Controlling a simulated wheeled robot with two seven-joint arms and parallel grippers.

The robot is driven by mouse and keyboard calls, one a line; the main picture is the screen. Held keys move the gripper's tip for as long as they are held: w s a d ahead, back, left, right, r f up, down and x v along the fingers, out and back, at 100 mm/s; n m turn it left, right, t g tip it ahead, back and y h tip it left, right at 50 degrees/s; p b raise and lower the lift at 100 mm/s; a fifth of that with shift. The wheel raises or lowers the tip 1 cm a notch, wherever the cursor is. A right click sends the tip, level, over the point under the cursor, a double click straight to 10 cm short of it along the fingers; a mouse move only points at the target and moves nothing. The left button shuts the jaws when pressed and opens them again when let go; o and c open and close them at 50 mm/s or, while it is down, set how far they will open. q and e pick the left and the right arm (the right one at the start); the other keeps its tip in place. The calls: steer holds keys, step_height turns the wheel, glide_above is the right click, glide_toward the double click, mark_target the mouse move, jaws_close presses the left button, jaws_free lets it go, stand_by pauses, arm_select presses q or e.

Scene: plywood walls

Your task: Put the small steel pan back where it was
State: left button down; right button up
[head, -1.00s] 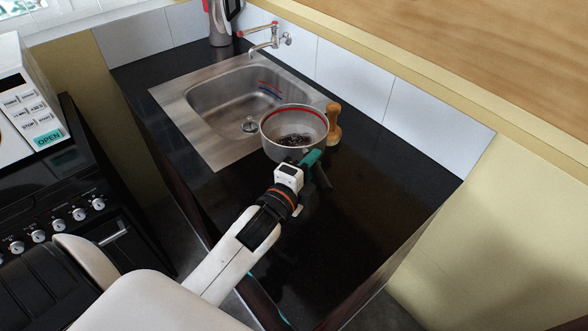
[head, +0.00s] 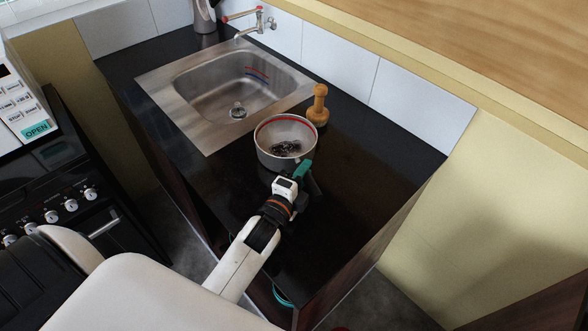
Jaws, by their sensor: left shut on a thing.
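The small steel pan (head: 286,158) is a round bowl shape with a red line inside its rim and small dark bits at its bottom. It is over the black worktop, just right of the sink's near corner. My left gripper (head: 303,172) is at the pan's near side, shut on it. A dark piece, possibly the handle, shows beside the teal fingers. The exact grip is partly hidden by the gripper. I cannot tell whether the pan touches the worktop. My right gripper is not in view.
The steel sink (head: 160,97) is left of the pan. A wooden masher-like tool (head: 318,105) stands behind the pan. The black worktop (head: 375,170) is clear to the right. A stove (head: 60,205) is at left.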

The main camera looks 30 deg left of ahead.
arm_select(q)
steer(key=shift+d, duration=0.2)
steer(key=shift+f, duration=0.2)
steer(key=c, duration=1.2)
jaws_free()
steer(key=shift+s+a, duration=0.1)
steer(key=shift+a, duration=0.05)
steer(key=shift+c, duration=0.2)
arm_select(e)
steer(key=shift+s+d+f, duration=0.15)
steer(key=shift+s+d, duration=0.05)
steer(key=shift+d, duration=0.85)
arm_select(q)
steer(key=shift+r, duration=0.35)
steer(key=s+b, duration=0.2)
steer(key=s, duration=0.8)
steer(key=shift+s, duration=0.35)
steer(key=shift+s+r, duration=0.15)
steer(key=shift+s, duration=0.5)
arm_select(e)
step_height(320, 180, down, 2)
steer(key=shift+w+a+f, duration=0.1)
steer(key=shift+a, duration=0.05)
